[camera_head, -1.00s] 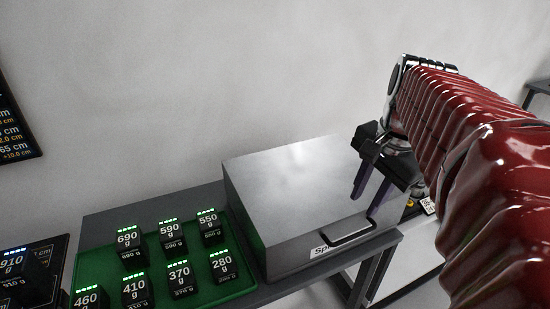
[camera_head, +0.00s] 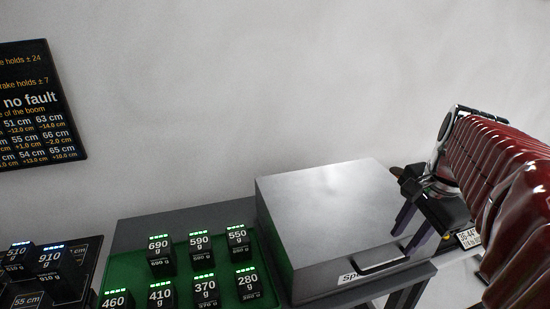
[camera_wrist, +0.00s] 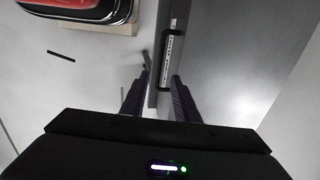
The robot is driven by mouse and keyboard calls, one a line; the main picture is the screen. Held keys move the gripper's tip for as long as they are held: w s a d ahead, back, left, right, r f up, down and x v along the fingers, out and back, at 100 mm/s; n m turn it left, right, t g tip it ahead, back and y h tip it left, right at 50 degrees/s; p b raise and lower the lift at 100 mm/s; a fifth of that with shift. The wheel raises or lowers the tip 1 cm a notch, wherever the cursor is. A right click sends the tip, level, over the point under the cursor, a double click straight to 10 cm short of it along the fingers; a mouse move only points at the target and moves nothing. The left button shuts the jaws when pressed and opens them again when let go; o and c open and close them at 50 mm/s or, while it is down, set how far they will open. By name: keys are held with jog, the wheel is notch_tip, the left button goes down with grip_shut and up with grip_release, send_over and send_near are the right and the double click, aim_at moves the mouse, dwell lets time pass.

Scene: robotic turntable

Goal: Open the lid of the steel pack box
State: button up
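The steel pack box (camera_head: 325,210) stands on a dark table with its flat lid shut. A black bar handle (camera_head: 385,267) runs along its front edge, beside a white label. My gripper (camera_head: 412,238) is at the right front corner of the box, its two purple-grey fingers apart and pointing down. In the wrist view the fingers (camera_wrist: 155,98) are spread, with the box edge between them lower down and the handle (camera_wrist: 166,62) ahead of the tips. I see nothing held, and the tips appear clear of the handle.
A green tray (camera_head: 205,294) with several black weights stands left of the box. A dark board with more weights (camera_head: 62,272) is at the far left. A wall sign (camera_head: 38,105) hangs behind. A red and black object (camera_wrist: 85,10) shows in the wrist view.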

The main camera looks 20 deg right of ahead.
aim_at(387, 264)
jog(key=f, duration=0.3)
jog(key=w+f, duration=0.1)
jog(key=f, duration=0.5)
jog(key=shift+w+f, duration=0.3)
jog(key=shift+w, duration=0.1)
jog(key=shift+c, duration=0.5)
grip_shut()
jog(key=shift+d, duration=0.15)
jog(key=shift+r, duration=0.1)
